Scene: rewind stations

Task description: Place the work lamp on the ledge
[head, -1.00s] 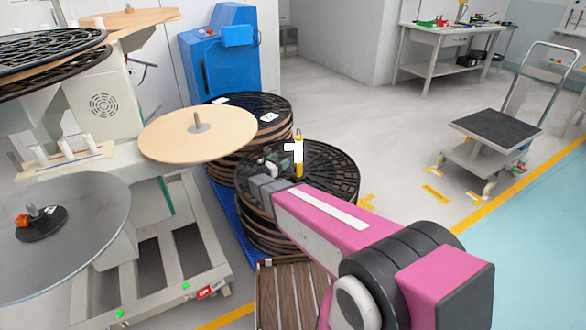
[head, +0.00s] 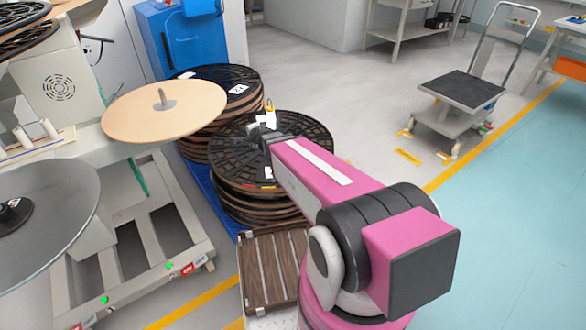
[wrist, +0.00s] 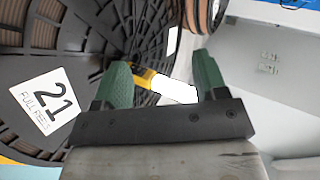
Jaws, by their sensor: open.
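The work lamp (wrist: 176,91) shows yellow and white between the fingers in the wrist view. In the head view the small yellow and white lamp (head: 267,118) is at the top reel of the front stack, partly hidden by my gripper. My gripper (wrist: 162,72) is open, with one green finger on each side of the lamp; I cannot tell whether they touch it. In the head view my gripper (head: 262,135) is over the black reel. I cannot tell for sure which surface is the ledge; a pale shelf (head: 30,152) with white spindles is on the machine at left.
Stacked black reels (head: 225,160) stand beside the machine, with a wooden slatted crate (head: 270,268) in front. A tan disc (head: 150,112) and a grey disc (head: 55,215) jut out at left. A flat cart (head: 460,90) is at right. Floor between is clear.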

